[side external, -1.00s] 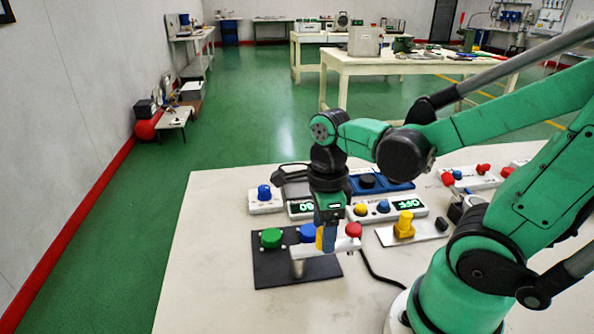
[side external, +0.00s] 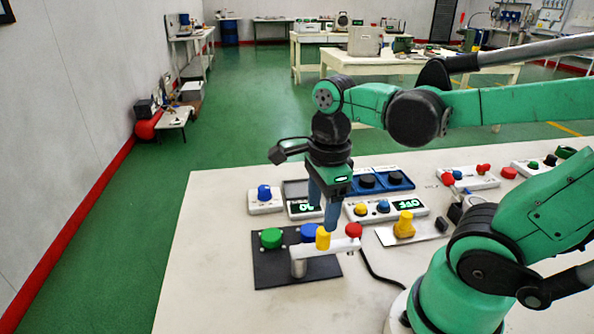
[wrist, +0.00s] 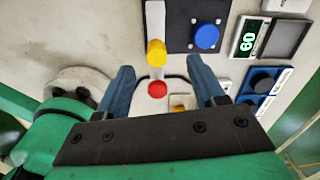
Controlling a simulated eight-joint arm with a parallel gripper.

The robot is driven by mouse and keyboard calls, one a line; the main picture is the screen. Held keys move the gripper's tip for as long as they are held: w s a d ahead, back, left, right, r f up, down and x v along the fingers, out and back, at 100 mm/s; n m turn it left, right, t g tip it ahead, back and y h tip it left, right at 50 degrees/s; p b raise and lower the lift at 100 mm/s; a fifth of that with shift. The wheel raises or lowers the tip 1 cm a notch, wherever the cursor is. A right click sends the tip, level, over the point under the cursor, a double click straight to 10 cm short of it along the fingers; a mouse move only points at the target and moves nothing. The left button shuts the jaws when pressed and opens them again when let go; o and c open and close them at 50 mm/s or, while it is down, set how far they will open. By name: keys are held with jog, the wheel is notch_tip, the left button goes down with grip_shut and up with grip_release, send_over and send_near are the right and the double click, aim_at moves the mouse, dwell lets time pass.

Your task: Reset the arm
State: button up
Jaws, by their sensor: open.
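My gripper (side external: 324,208) is open and empty, with its blue fingers pointing down above the dispensing fixture. In the wrist view my gripper (wrist: 158,85) shows its two fingers spread wide apart. The fixture has a black base plate (side external: 266,273), a green button (side external: 271,238), a blue button (side external: 309,232) and a light-coloured arm (side external: 300,253). A yellow knob (side external: 323,238) and a red knob (side external: 353,230) stand on that arm. In the wrist view the yellow knob (wrist: 156,53) and red knob (wrist: 158,89) lie between and beyond the fingers, clear of both.
A yellow part (side external: 404,225) stands on a plate at right. The table's left front (side external: 215,300) is clear.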

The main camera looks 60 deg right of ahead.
jog(key=n, duration=0.2)
jog(key=w+n+t, duration=0.1)
jog(key=n, duration=0.3)
jog(key=shift+w+a+t, duration=0.15)
jog(key=shift+a+t, duration=0.1)
jog(key=shift+t, duration=0.05)
jog(key=w+n+t, duration=0.1)
jog(key=n, duration=0.5)
jog(key=w+a+r+n+t, duration=0.1)
jog(key=n+t, duration=0.1)
jog(key=n, duration=0.4)
jog(key=w+a+n+t, duration=0.1)
jog(key=n+t, duration=0.1)
jog(key=n, duration=0.5)
jog(key=shift+w+r, duration=0.25)
jog(key=shift+w, duration=0.1)
